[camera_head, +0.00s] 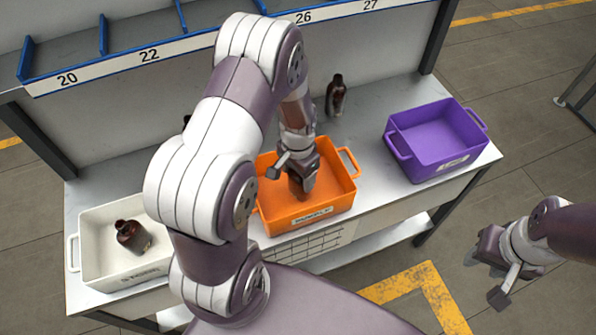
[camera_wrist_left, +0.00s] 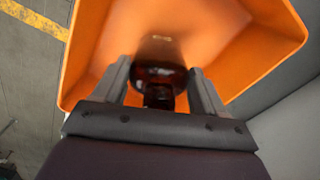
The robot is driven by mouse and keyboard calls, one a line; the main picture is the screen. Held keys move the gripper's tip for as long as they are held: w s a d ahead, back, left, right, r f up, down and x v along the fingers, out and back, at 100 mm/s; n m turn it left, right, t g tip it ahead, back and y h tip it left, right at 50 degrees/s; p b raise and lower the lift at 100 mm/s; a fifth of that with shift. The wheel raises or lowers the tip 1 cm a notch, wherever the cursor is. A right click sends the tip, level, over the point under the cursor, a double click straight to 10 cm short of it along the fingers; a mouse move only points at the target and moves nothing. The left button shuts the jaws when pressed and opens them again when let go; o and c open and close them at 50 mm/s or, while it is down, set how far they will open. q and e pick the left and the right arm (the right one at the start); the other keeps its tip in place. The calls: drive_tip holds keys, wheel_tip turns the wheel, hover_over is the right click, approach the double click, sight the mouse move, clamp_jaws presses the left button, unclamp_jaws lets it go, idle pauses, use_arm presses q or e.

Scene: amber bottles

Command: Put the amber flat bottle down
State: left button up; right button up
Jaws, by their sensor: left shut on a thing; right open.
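My left gripper (camera_head: 300,180) reaches down into the orange crate (camera_head: 325,207) on the bench. In the left wrist view its two fingers (camera_wrist_left: 160,88) are shut on a dark amber bottle (camera_wrist_left: 160,75), with the orange crate (camera_wrist_left: 95,45) around it. The bottle's neck points toward the wrist camera. In the head view the held bottle is mostly hidden by the gripper; I cannot tell whether it touches the crate floor. My right gripper (camera_head: 490,275) is open and empty, out over the floor at the lower right.
A white crate (camera_head: 85,262) at the left holds a tilted brown bottle (camera_head: 131,236). A purple crate (camera_head: 435,137) at the right looks empty. Another brown bottle (camera_head: 336,95) stands behind the orange crate. Numbered shelf bins run along the back. Bare bench top lies between the orange and purple crates.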

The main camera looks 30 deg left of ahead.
use_arm(q)
drive_tip(key=shift+f, duration=0.15)
drive_tip(key=o, duration=1.1)
drive_tip(key=shift+w, duration=0.1)
wheel_tip(320, 180, up, 12)
drive_tip(key=shift+f+b, duration=0.15)
drive_tip(key=shift+b, duration=0.3)
drive_tip(key=s+d+n, duration=0.1)
drive_tip(key=s, duration=0.2)
drive_tip(key=s+d+r+n+t, duration=0.1)
drive_tip(key=s+d, duration=0.1)
drive_tip(key=s+d+r+n, duration=0.1)
drive_tip(key=s+d, duration=0.1)
drive_tip(key=s, duration=0.1)
drive_tip(key=shift+s+d, duration=0.2)
drive_tip(key=shift+s, duration=0.15)
